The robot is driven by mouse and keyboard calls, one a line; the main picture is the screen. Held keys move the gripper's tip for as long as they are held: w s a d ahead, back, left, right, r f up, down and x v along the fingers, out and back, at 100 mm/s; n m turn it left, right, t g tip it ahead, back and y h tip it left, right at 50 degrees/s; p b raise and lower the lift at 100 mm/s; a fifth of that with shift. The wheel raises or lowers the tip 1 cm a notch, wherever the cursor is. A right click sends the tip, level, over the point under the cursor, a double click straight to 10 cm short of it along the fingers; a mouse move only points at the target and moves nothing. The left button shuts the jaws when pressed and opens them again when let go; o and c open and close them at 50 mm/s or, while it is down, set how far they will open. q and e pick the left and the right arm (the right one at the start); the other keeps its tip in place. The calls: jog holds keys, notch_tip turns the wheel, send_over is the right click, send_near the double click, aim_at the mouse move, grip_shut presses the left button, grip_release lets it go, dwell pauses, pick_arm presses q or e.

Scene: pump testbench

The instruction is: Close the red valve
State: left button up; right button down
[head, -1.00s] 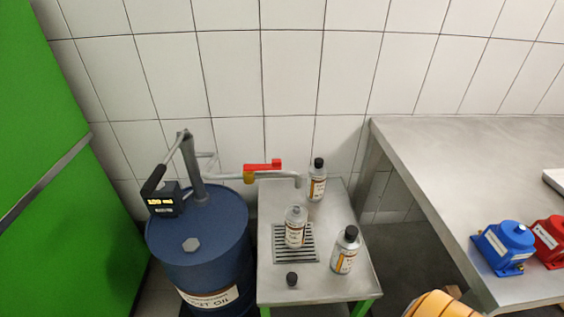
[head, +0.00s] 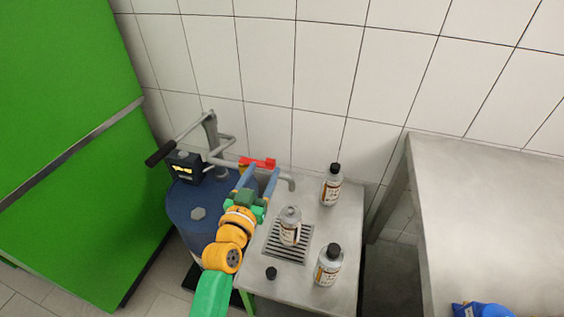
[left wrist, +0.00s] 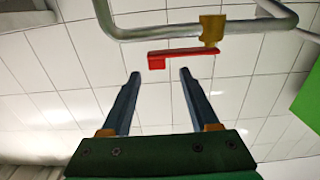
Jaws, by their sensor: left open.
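The red valve handle (head: 262,162) sits on the grey pipe that runs from the blue drum's pump. In the left wrist view the red handle (left wrist: 185,54) lies roughly along the pipe (left wrist: 150,29), joined to it by a brass body (left wrist: 211,30). My left gripper (head: 262,174) is open, with its fingers pointing at the handle. In the left wrist view my left gripper's fingertips (left wrist: 160,75) stand apart with nothing between them, and the handle's bent end is just beyond them. The fingers hide part of the valve in the head view. My right gripper is not in view.
The blue drum (head: 187,207) stands left of a small steel table (head: 312,292). The table holds an open bottle (head: 290,228) on a grille, two capped bottles (head: 332,186) (head: 328,264) and a black cap (head: 271,273). A larger steel bench (head: 490,220) is at right.

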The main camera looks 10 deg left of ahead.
aim_at(269, 163)
pick_arm(q)
jog(key=w, duration=0.2)
jog(key=shift+w+f, duration=0.1)
jog(key=shift+w, duration=0.25)
jog(key=shift+w+d, duration=0.3)
jog(key=shift+w, duration=0.1)
jog(key=shift+s+a, duration=0.1)
jog(key=c, duration=0.3)
grip_shut()
dwell(0.4)
